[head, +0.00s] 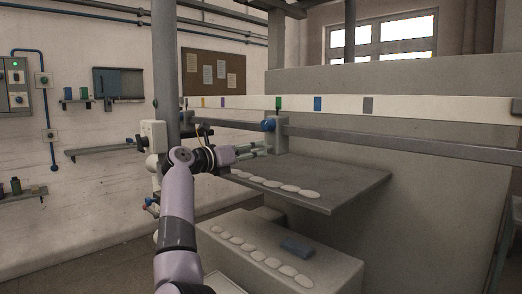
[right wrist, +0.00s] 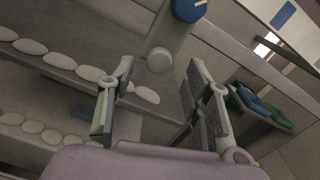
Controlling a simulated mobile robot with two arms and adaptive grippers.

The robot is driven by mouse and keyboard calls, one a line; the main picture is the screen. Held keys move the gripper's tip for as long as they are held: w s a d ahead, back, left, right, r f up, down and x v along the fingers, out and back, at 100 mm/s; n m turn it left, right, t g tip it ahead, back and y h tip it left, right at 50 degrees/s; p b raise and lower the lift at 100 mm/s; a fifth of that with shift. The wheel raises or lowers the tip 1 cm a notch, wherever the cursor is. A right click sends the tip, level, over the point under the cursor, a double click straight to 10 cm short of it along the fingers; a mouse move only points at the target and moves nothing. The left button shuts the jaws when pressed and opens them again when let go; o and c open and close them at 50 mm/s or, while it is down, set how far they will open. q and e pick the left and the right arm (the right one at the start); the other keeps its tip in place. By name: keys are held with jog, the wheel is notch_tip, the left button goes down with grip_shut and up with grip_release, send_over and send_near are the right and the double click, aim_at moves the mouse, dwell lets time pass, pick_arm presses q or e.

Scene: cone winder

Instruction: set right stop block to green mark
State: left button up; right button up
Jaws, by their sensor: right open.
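The right stop block (head: 281,138) is a grey block with a blue knob (head: 268,125), sitting on the grey rail (head: 350,143). The green mark (head: 278,103) is on the pale strip directly above the block, roughly in line with its top. My right gripper (head: 252,150) is open, its fingertips at the left side of the block's lower part. In the right wrist view the block's pale round end (right wrist: 160,60) and blue knob (right wrist: 187,8) appear beyond the two spread fingers. Nothing is held. Whether a finger touches the block cannot be told. My left gripper is not in view.
Another blue knob (head: 185,115) is at left. Below the rail, a grey shelf (head: 345,183) carries pale discs. A lower ledge (head: 330,262) holds more discs and a blue block (head: 297,248).

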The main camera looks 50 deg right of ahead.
jog(key=a, duration=0.7)
jog(key=shift+w, duration=0.4)
jog(key=shift+d, duration=0.1)
